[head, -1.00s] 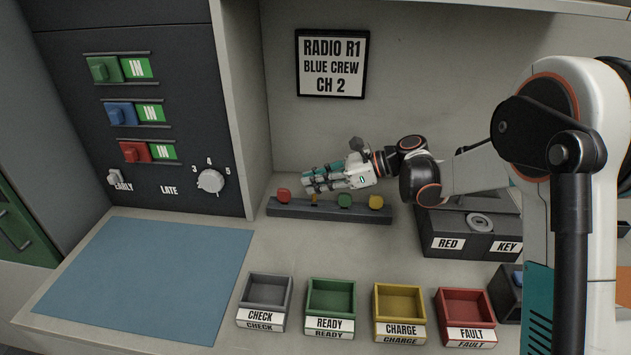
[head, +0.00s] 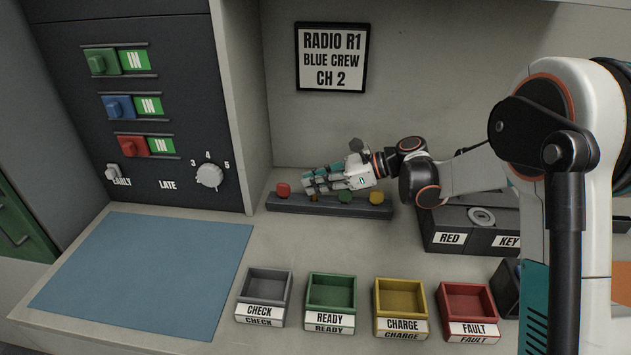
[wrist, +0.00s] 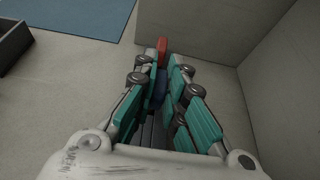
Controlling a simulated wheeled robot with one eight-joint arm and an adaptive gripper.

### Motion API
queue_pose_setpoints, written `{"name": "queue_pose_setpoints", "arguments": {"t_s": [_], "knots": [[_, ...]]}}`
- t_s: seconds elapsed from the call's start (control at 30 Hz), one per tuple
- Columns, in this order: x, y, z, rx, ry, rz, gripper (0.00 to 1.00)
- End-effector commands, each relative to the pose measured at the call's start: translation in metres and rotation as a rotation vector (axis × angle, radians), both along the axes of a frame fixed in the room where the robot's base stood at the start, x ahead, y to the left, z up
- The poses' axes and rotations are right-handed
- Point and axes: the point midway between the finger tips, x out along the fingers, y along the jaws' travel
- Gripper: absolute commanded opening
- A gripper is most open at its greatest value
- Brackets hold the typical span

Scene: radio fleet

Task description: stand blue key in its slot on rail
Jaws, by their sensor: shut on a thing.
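The dark rail (head: 277,204) lies on the counter against the back wall. A red key (head: 283,189), a green key (head: 344,196) and a yellow key (head: 376,197) stand on it. My gripper (head: 312,184) is over the rail, between the red and green keys, with its fingers pointing left. In the wrist view its fingers are shut on the blue key (wrist: 160,86), with the red key (wrist: 162,52) just beyond the fingertips. In the head view my fingers hide the blue key's head. A small brass-coloured piece shows below them at the rail; its seating is unclear.
A blue mat (head: 140,275) lies at the left. Grey, green, yellow and red trays (head: 264,306) line the front. A dark box marked RED and KEY (head: 470,240) stands right of the rail. A wall panel with sliders (head: 140,180) is at the left.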

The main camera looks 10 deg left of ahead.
Motion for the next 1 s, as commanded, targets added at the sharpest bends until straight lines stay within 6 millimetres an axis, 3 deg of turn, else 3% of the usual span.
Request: {"name": "queue_pose_setpoints", "arguments": {"t_s": [0.73,0.77,0.83,1.0], "knots": [[0.000,0.000,-0.018,0.000,0.000,0.000,0.00],[0.000,0.000,-0.017,0.000,0.000,0.000,0.18],[0.000,0.000,-0.017,0.000,0.000,0.000,0.34],[0.000,0.000,-0.016,0.000,0.000,0.000,0.34]]}}
